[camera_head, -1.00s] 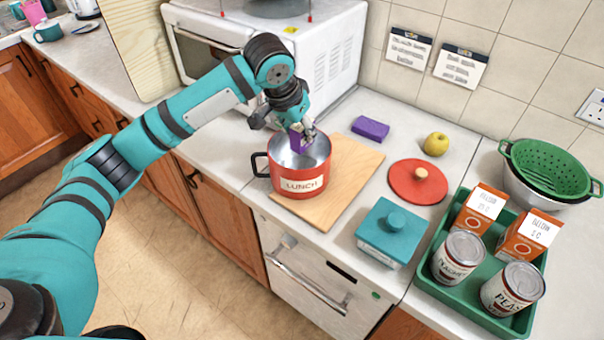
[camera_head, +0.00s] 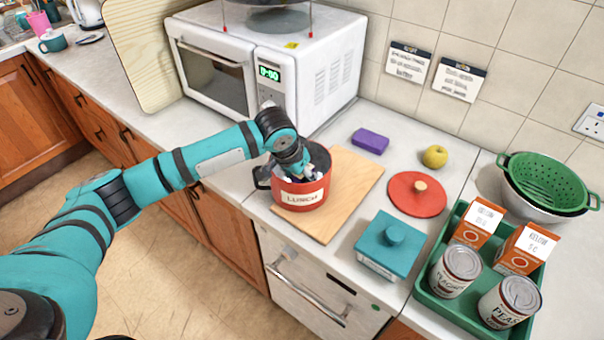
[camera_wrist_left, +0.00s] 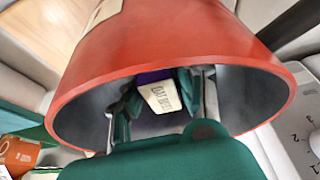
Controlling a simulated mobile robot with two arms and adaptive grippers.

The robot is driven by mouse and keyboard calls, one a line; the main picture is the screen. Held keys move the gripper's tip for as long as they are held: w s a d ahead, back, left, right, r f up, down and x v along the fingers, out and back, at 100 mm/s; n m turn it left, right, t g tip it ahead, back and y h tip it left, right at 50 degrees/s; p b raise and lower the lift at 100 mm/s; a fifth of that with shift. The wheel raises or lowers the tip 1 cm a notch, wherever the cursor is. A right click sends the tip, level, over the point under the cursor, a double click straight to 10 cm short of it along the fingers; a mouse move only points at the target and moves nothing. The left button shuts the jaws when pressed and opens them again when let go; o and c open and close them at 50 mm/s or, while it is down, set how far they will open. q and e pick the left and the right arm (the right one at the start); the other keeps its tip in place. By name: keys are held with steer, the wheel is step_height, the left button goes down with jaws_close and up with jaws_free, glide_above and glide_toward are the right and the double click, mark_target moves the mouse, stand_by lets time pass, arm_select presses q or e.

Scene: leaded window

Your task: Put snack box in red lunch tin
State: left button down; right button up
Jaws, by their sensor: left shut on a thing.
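The red lunch tin (camera_head: 316,195), with a LUNCH label and a dark side handle, stands upright on the wooden board. My left gripper (camera_head: 300,170) reaches down into its mouth from above. In the left wrist view the tin's red wall (camera_wrist_left: 165,45) surrounds the fingers. There the gripper is shut on the snack box (camera_wrist_left: 161,98), purple with a pale label, held inside the tin. The bottom of the box is hidden, so I cannot tell whether it touches the tin's floor. My right gripper is not in view.
The wooden board (camera_head: 355,178) lies under the tin. A purple block (camera_head: 370,140), a yellow apple (camera_head: 434,157), a red lid (camera_head: 405,196) and a teal lidded box (camera_head: 388,245) are to the right. A green tray (camera_head: 430,302) holds cans and cartons. The microwave (camera_head: 325,85) stands behind.

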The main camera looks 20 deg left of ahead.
arm_select(q)
steer(key=shift+f, duration=0.1)
steer(key=c, duration=1)
jaws_free()
steer(key=shift+r, duration=0.35)
steer(key=b+v, duration=0.1)
steer(key=v, duration=1)
steer(key=shift+s+r, duration=0.2)
steer(key=shift+r, duration=0.05)
